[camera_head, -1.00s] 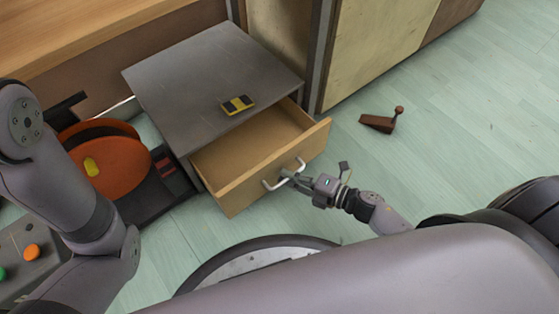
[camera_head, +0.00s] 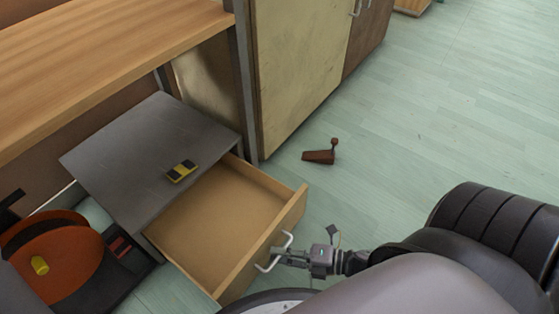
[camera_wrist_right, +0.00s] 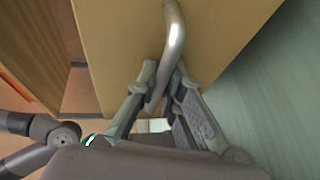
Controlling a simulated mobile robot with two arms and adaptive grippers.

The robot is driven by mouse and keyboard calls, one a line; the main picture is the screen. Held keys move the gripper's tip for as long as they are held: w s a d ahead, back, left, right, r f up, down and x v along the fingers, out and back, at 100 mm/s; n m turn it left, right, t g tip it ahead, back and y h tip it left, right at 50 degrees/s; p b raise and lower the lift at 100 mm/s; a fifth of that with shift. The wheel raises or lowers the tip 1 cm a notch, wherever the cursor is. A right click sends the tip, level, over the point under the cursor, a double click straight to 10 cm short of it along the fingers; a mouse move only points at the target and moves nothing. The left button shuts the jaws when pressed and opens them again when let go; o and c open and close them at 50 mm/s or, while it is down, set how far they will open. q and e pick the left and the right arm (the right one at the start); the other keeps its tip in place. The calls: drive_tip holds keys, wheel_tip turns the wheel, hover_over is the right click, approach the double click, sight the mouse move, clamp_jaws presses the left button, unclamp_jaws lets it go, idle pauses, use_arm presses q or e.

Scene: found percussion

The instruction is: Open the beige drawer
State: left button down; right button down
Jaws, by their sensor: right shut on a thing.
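The beige drawer (camera_head: 215,222) stands well out of a low grey-topped cabinet (camera_head: 145,150), and its inside looks empty. A pale metal handle (camera_head: 282,244) is on its front. My right gripper (camera_head: 279,254) is at the handle, with its fingers shut on it. In the right wrist view the handle (camera_wrist_right: 174,45) runs down between the two fingers (camera_wrist_right: 157,100), in front of the drawer's wooden face (camera_wrist_right: 120,40).
A yellow and black block (camera_head: 181,172) lies on the cabinet top. An orange round thing (camera_head: 52,262) stands at the lower left. A brown wedge-shaped object (camera_head: 319,156) lies on the floor near a tall cabinet (camera_head: 300,75). Floor to the right is clear.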

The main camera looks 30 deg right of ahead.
drive_tip(key=c, duration=2)
unclamp_jaws()
drive_tip(key=shift+o, duration=0.2)
drive_tip(key=v, duration=1.2)
drive_tip(key=shift+r, duration=0.15)
